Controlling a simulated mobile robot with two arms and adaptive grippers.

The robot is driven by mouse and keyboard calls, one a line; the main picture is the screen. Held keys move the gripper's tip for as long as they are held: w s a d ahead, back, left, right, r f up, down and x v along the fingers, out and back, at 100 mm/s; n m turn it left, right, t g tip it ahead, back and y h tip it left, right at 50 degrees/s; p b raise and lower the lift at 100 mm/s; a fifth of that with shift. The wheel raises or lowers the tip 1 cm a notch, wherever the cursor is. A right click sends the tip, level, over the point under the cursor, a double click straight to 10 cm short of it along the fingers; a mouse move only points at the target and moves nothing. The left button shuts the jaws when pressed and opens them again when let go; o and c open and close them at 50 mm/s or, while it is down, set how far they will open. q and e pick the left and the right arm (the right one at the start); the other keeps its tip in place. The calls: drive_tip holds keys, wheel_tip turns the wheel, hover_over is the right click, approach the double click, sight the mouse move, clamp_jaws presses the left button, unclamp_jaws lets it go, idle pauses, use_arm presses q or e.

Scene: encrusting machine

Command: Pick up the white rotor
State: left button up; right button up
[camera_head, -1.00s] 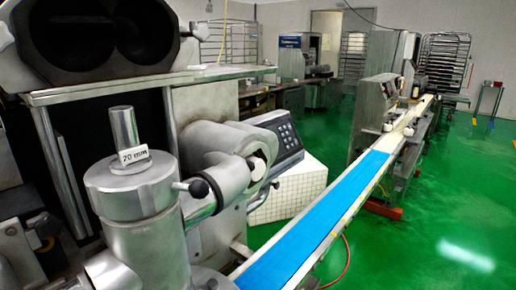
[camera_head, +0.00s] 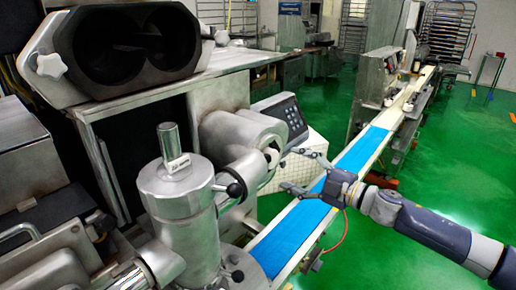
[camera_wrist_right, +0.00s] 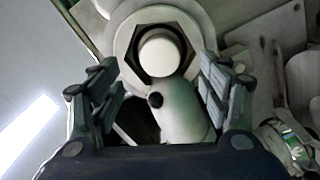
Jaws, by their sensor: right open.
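The white rotor (camera_wrist_right: 160,54) faces the right wrist camera as a round white end inside a dark hexagonal opening in a pale metal ring. In the head view the rotor (camera_head: 272,156) is a small pale end in the side outlet of the metal machine. My right gripper (camera_head: 287,168) is open and empty, with its fingers pointing left at the outlet. In the wrist view the two fingers (camera_wrist_right: 160,92) stand apart on either side of the outlet. I cannot tell the exact gap to the rotor. My left gripper is not in view.
The encrusting machine (camera_head: 180,196) has a metal cylinder and a black-knobbed lever close to the outlet. A keypad panel (camera_head: 283,115) stands behind the outlet. A blue conveyor belt (camera_head: 297,232) runs below my right gripper. Green floor (camera_head: 450,150) is open at the right.

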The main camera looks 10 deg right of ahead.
sight(274, 160)
drive_tip(key=shift+x, duration=0.8)
drive_tip(key=shift+w+a+r+p, duration=0.2)
drive_tip(key=shift+w+a+p, duration=0.1)
drive_tip(key=shift+p, duration=0.3)
drive_tip(key=p+x, duration=0.2)
drive_tip(key=x, duration=0.2)
drive_tip(key=shift+w+a+f, duration=0.15)
drive_tip(key=shift+w, duration=0.1)
drive_tip(key=shift+s, duration=0.1)
drive_tip(key=shift+c, duration=0.6)
drive_tip(key=c, duration=1.3)
